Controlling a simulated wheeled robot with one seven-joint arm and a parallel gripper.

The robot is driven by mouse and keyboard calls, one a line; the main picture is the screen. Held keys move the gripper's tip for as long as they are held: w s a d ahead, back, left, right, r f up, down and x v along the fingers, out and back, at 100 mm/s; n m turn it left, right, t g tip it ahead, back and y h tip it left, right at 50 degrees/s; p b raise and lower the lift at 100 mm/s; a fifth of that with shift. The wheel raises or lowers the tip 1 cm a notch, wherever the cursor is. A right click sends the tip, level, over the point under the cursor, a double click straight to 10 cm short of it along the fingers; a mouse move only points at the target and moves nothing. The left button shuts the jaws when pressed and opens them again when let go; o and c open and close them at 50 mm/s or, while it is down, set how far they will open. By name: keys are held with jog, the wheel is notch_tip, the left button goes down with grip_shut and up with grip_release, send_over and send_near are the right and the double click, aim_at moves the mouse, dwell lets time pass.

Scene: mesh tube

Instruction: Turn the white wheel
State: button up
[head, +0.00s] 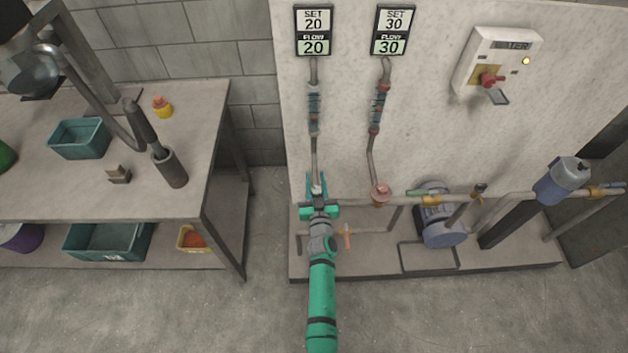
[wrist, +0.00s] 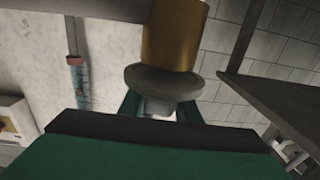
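The white wheel (head: 317,189) sits at the foot of the left pipe. In the wrist view it is a greyish disc (wrist: 165,86) under a brass fitting (wrist: 173,35). My gripper (head: 318,186) is at the wheel, its two green fingers apart on either side of it. In the wrist view the disc hides the fingertips, so I cannot tell whether they touch it. The left display (head: 313,31) above this pipe reads SET 20 and FLOW 20.
A red wheel (head: 380,193) is on the pipe to the right, under a display (head: 390,31) reading SET 30, FLOW 30. A blue pump (head: 441,220) and a switch box (head: 497,62) are further right. A workbench (head: 90,197) stands left. The floor in front is clear.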

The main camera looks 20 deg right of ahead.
jog(key=shift+a, duration=0.25)
jog(key=shift+c, duration=0.7)
jog(key=shift+s+d+n+y, duration=0.15)
jog(key=shift+n+y, duration=0.15)
jog(key=shift+y, duration=0.1)
